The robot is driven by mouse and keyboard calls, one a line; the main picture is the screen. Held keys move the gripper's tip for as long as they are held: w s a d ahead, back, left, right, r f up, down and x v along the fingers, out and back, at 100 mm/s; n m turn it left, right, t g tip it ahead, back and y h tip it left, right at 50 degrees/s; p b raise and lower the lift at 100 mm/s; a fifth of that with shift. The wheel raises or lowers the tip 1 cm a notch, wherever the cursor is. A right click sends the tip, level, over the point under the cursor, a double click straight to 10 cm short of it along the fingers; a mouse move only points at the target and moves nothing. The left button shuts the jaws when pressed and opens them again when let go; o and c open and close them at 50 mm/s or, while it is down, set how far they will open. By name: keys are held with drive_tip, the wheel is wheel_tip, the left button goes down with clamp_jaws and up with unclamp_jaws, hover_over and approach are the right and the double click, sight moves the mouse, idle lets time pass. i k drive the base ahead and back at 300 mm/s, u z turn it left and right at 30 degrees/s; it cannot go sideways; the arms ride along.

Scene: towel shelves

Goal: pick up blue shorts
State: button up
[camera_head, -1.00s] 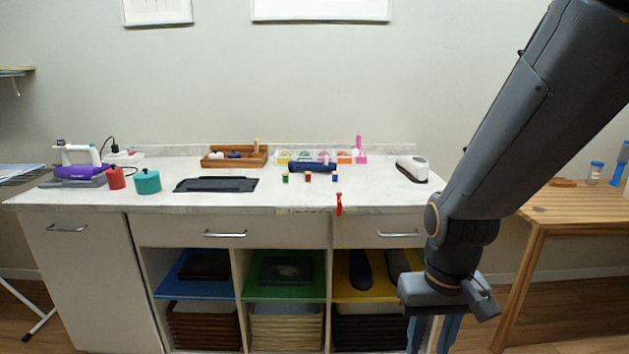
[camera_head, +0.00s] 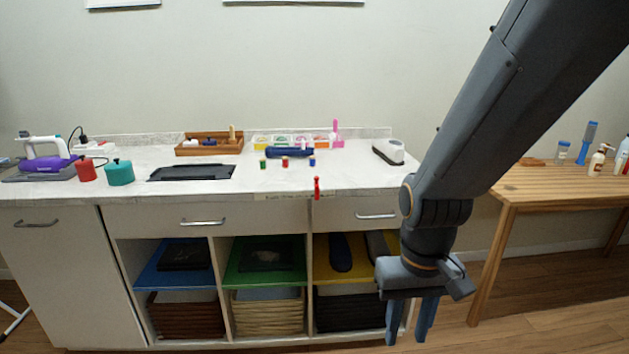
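I cannot make out any item that is clearly blue shorts. A dark blue rolled item (camera_head: 289,152) lies at the back of the white counter. A black folded item (camera_head: 185,256) lies on a blue board in the left compartment, and a dark folded item (camera_head: 268,256) on a green board in the middle one. What these items are is too small to tell. My gripper (camera_head: 407,335) hangs pointing down in front of the cabinet's right end. Its two blue fingers are apart with nothing between them.
Dark oblong items lie on a yellow board (camera_head: 325,270). A wooden table (camera_head: 540,190) with bottles stands right. Floor shows between it and the cabinet.

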sight(279, 151)
drive_tip(key=u, duration=0.75)
drive_tip(key=i, duration=1.7)
drive_tip(key=z, duration=0.75)
